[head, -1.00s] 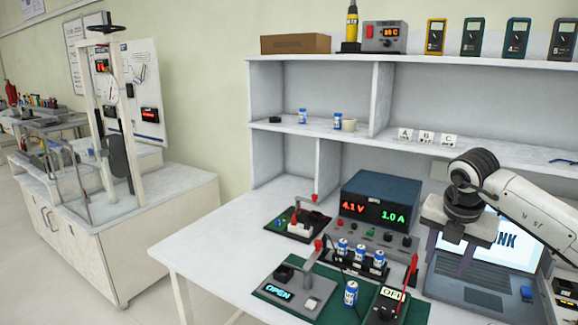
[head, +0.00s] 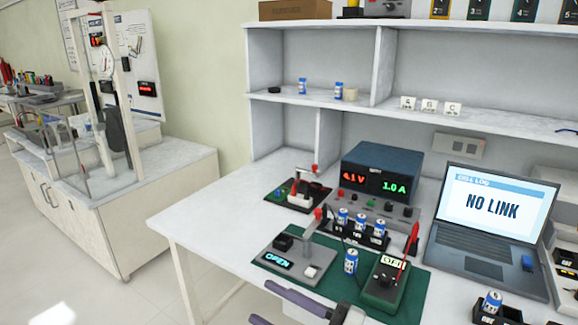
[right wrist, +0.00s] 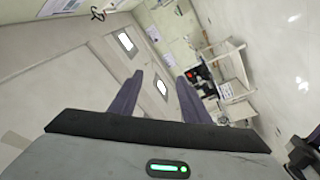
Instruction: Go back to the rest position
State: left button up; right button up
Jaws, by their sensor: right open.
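My right gripper (head: 262,303) shows at the bottom edge of the head view, just in front of the bench's (head: 190,238) near edge. Its purple fingers are spread apart with nothing between them. Most of its body and the right arm are cut off by the frame. In the right wrist view the same open gripper (right wrist: 160,78) points toward the room, with pale wall and floor beyond and no object between its fingers.
A green mat (head: 345,293) carries a device reading OPEN (head: 278,262), a blue-white cell (head: 350,262) and a meter with a red probe (head: 386,280). Several cells stand in a black holder (head: 352,242). A power supply (head: 380,175) and a NO LINK laptop (head: 480,255) stand behind.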

jog(key=s+d+f+m+t+h+b, duration=0.1)
jog(key=s+d+f+m+t+h, duration=0.15)
jog(key=d+f+m+h, duration=0.5)
jog(key=s+d+f+m+t+h, duration=0.25)
jog(key=d+f+m+h, duration=0.3)
jog(key=f+m, duration=0.4)
jog(key=s+d+f+m+g+h+b, duration=0.1)
jog(key=s+d+f+m+g, duration=0.2)
jog(key=s+f, duration=1)
jog(key=s+d+g, duration=0.1)
jog(key=d+g, duration=0.1)
jog(key=g, duration=0.1)
jog(key=shift+s+d+h, duration=0.15)
jog(key=shift+s+h, duration=0.15)
jog(key=shift+s, duration=0.1)
jog(key=shift+r, duration=0.1)
